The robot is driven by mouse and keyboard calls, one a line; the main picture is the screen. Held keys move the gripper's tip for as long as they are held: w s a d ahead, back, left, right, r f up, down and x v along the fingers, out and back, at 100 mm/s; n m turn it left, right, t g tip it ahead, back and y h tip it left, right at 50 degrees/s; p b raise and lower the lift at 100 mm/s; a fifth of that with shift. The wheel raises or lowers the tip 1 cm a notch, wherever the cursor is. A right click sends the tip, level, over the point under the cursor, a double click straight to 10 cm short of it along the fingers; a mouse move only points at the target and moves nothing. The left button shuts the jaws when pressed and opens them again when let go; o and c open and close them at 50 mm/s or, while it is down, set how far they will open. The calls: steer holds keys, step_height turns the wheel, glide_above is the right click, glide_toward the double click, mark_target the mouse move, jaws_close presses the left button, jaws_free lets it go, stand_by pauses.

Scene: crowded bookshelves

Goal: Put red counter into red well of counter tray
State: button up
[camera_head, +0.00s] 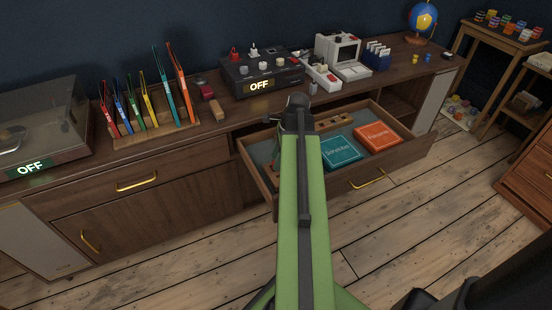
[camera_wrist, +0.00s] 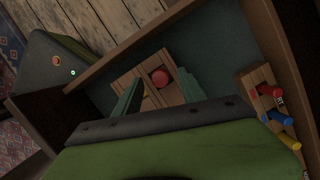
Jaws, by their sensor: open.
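In the wrist view a round red piece (camera_wrist: 160,77), which looks like the red counter, sits on a small slatted wooden piece (camera_wrist: 132,74) on the drawer floor. I cannot tell whether this wood is the counter tray or whether the red piece lies in a well. In the head view the arm hides the gripper and the red piece. A wooden block with dark spots (camera_head: 333,122) lies at the drawer's back.
The open drawer (camera_head: 262,178) has raised walls around my gripper. It also holds a teal box (camera_head: 340,152) and an orange box (camera_head: 378,136). In the wrist view a wooden block (camera_wrist: 250,82) with red, blue and yellow pegs stands by the drawer's right wall.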

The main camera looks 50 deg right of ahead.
steer(key=p+v, duration=1.4)
steer(key=v, duration=0.2)
steer(key=shift+d, duration=0.1)
